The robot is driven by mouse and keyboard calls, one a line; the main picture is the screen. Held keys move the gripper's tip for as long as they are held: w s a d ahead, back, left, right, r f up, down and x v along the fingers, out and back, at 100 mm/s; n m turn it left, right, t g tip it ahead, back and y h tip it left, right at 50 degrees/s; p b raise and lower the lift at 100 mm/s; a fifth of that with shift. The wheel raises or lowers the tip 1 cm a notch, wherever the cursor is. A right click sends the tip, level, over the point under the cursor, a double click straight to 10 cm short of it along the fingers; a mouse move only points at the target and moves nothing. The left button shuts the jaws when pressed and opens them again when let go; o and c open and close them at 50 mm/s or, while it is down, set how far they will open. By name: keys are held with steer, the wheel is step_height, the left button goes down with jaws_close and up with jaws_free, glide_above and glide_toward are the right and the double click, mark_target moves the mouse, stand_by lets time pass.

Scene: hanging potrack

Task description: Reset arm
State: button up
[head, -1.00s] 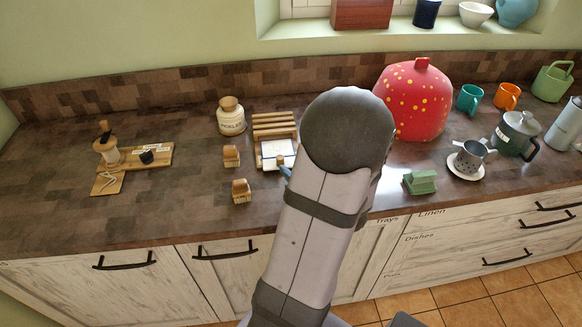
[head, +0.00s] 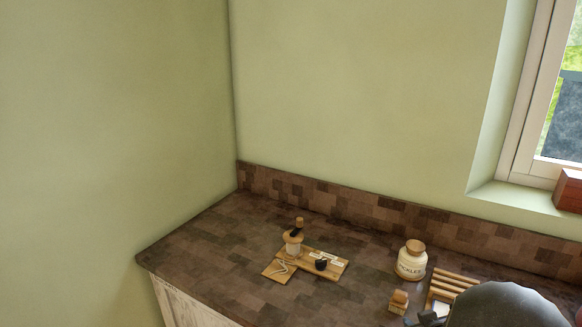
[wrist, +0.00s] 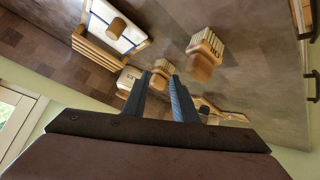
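My gripper (wrist: 160,78) shows in the wrist view with its two dark fingers apart, over the counter. A small wooden piece shows between the fingertips, and it seems to lie beyond them, not gripped. In the head view the rounded dark end of my arm (head: 505,306) is at the bottom right edge. The rest of the arm is out of frame there.
On the counter (head: 200,262) stand a pickles jar (head: 411,261), a small wooden block (head: 398,301) and a slatted wooden rack (head: 452,282). Wooden boards (head: 326,264) with small items lie left. A wall meets the counter's left end.

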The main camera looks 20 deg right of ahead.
steer(key=w+a+r+n+g+p, duration=0.1)
steer(key=w+a+r+n+g, duration=0.15)
steer(key=a, duration=0.45)
steer(key=s+a+f+m+g+y+b, duration=0.1)
steer(key=s+a+f+g+y+b, duration=0.2)
steer(key=s+a, duration=0.6)
steer(key=s+a+f+m+g+y+b, duration=0.1)
steer(key=s+a+f+g, duration=0.4)
steer(key=a, duration=0.8)
steer(key=shift+n+t, duration=0.25)
steer(key=shift+t, duration=0.5)
step_height(320, 180, down, 6)
steer(key=b, duration=0.4)
steer(key=shift+w+d+r+b, duration=0.15)
steer(key=shift+r+b, duration=0.1)
steer(key=shift+b, duration=0.15)
